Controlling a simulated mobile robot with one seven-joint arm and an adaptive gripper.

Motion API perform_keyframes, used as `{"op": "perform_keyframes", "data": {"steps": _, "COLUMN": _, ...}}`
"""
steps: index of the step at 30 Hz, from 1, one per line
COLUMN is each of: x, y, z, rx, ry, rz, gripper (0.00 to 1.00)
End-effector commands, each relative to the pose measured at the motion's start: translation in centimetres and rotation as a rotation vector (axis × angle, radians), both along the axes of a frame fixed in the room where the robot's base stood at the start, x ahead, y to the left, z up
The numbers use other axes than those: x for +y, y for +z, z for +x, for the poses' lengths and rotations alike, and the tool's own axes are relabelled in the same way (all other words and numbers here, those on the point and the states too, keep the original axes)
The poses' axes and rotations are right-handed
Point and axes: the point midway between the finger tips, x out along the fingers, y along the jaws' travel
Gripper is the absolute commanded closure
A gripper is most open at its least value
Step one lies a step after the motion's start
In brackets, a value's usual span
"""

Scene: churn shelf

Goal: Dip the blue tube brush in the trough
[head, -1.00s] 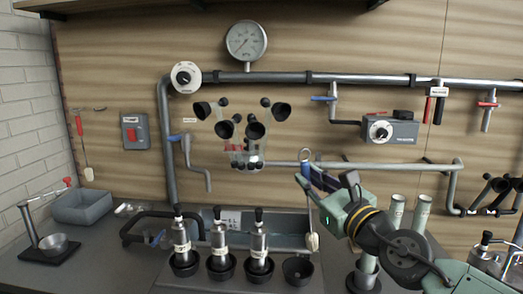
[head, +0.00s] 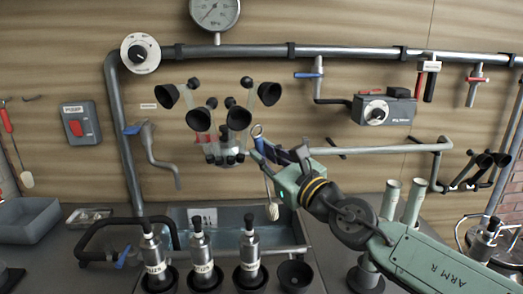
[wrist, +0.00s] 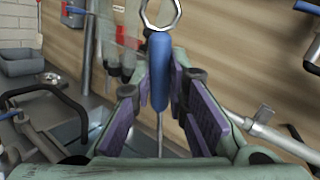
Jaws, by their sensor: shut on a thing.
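My gripper (head: 272,162) is shut on the blue tube brush's handle; its jaws flank the blue handle (wrist: 160,72) in the wrist view. The brush's metal ring points up, and its thin shaft hangs down. The pale bristle head (head: 272,211) appears against the back right part of the trough (head: 303,248) in the head view. I cannot tell whether the bristles are above the water or touching it. The trough is a long grey basin with a white label on its back wall and bluish water inside. The bristle end is hidden in the wrist view.
Several labelled metal churn cups (head: 200,262) stand along the trough's front. A rack of black-cupped tubes (head: 238,118) is behind the trough. Two pale cylinders (head: 415,200) stand right of it. A red-handled brush (head: 8,120) hangs at the left. A horizontal pipe (head: 390,149) runs behind my arm.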

Motion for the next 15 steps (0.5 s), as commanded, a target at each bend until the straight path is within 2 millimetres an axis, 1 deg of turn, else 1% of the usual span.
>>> {"op": "perform_keyframes", "data": {"steps": 15, "x": -0.8, "y": -4.4, "z": 1.2, "rx": 0.001, "ry": 0.001, "rz": 0.004, "gripper": 1.00}}
